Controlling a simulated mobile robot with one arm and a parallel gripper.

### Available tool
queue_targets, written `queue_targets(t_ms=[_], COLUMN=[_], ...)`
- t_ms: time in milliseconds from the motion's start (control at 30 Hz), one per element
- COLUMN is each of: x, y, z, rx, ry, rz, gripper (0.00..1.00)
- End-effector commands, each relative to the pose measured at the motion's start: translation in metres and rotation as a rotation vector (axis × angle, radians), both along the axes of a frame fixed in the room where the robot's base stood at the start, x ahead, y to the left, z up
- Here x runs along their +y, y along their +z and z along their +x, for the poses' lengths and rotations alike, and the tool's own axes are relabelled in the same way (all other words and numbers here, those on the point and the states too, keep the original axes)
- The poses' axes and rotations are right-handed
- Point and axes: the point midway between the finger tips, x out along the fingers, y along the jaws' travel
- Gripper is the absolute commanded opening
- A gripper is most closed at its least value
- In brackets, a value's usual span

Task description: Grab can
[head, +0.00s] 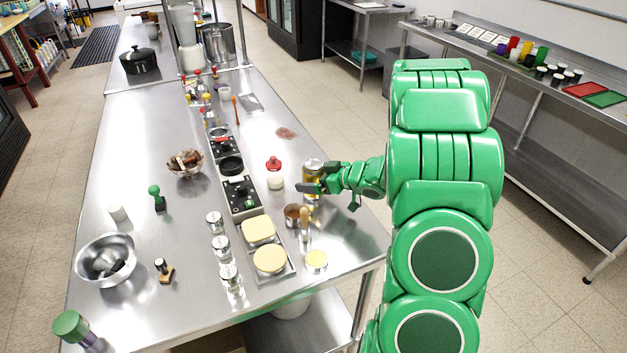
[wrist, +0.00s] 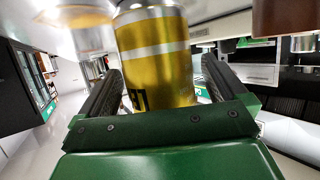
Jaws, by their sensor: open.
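The can (head: 313,181) is yellow-gold with a silver top and stands upright near the right edge of the steel table. It fills the middle of the wrist view (wrist: 155,60), with pale bands around it. My green gripper (head: 308,188) reaches in from the right at the can. In the wrist view my gripper (wrist: 158,85) is open, with one dark finger on each side of the can. Gaps show beside the can, and I cannot tell whether either finger touches it. The can's base is hidden behind the gripper's palm.
A copper-brown cup (head: 296,215) stands close in front of the can, with a wooden-handled tool (head: 304,222) beside it. A white jar (head: 275,183) and a red-topped item (head: 273,164) are to the left. A tray with cream blocks (head: 283,273) lies nearer. The table's left part has free room.

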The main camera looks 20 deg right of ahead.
Motion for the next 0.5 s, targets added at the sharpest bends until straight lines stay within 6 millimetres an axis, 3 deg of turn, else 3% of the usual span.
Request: queue_targets(t_ms=[267,500], x=[0.001,0.0009], y=[-0.001,-0.0011], z=[0.001,0.0009], rx=[0.001,0.001], ry=[0.0,0.0], rz=[0.001,0.001], gripper=[0.99,0.64])
